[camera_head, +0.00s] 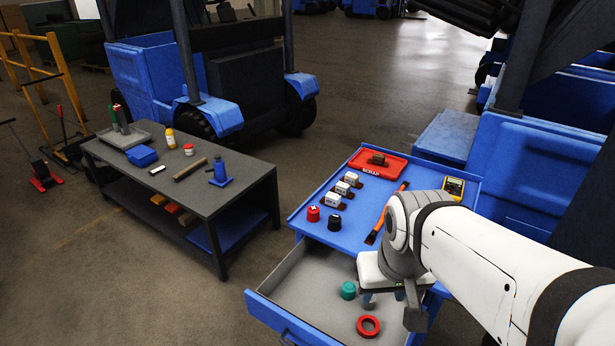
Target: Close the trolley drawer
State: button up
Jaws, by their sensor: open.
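The blue trolley (340,239) stands at lower centre right. Its drawer (300,285) is pulled out toward the bottom of the picture, with a grey inside and a blue front panel (281,322). A teal cap-like piece (348,290) and a red ring (368,326) lie in the drawer. My gripper (383,297) is open and points down over the drawer's right part, close to the teal piece. My white arm and wrist hide the drawer's right side. Whether the fingers touch anything there cannot be told.
The trolley top carries a red scrap tray (378,172), several small white-labelled blocks, red and black knobs, an orange-handled tool (388,212) and a yellow meter (453,188). A dark workbench (235,178) with tools stands left. Blue forklifts stand behind. The floor left of the drawer is clear.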

aim_at(301, 300)
jog(key=u, duration=0.75)
jog(key=k, duration=1.3)
jog(key=z, duration=0.5)
jog(key=i, duration=1)
jog(key=z, duration=0.1)
